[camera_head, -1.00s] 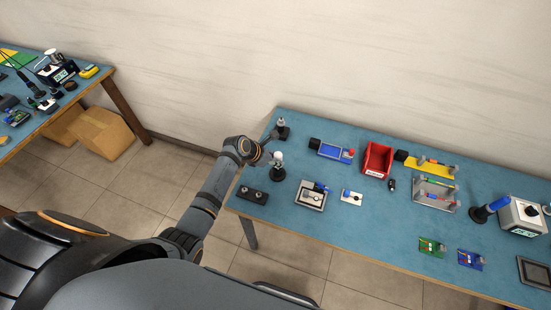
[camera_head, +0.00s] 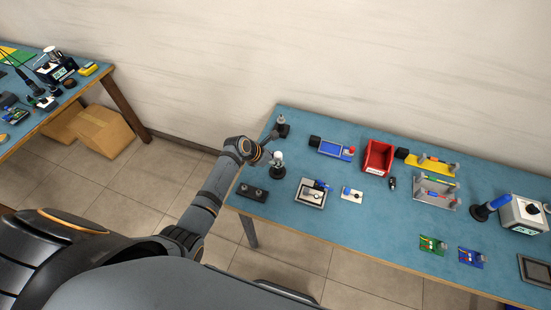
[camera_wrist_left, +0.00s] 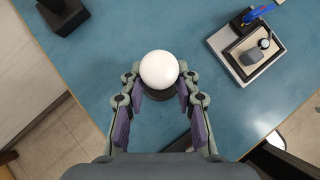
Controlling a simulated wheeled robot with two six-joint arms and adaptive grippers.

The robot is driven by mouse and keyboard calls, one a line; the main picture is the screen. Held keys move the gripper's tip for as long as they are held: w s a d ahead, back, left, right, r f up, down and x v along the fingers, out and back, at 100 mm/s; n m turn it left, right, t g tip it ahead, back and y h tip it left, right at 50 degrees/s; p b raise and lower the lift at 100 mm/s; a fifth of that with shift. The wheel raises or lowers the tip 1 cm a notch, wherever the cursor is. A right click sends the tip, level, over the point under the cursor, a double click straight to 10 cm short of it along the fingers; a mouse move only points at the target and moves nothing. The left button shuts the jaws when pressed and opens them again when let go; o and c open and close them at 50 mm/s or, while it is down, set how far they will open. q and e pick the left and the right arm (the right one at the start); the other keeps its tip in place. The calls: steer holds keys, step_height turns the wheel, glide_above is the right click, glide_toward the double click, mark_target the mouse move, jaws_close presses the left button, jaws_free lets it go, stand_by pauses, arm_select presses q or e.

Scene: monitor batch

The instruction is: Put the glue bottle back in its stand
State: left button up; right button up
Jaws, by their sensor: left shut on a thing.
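The glue bottle shows as a white rounded top (camera_head: 277,156) in the head view, near the left end of the blue table. Its white top (camera_wrist_left: 159,69) is in the middle of the left wrist view, seen from above. A dark round stand (camera_head: 277,173) is directly below it; part of a dark round shape shows under the white top in the wrist view. My left gripper (camera_wrist_left: 160,88) is shut on the bottle, with fingers on both sides. I cannot tell whether the bottle is seated in the stand or just above it. My right gripper is not in view.
A black block with a post (camera_head: 282,128) stands behind the bottle. A dark two-hole holder (camera_head: 252,193) lies in front, near the table edge. A grey tray (camera_head: 311,194) is to the right, and a red bin (camera_head: 378,158) farther right.

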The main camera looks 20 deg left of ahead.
arm_select(q)
steer(key=shift+f, duration=0.2)
steer(key=o, duration=1.2)
steer(key=v, duration=1.2)
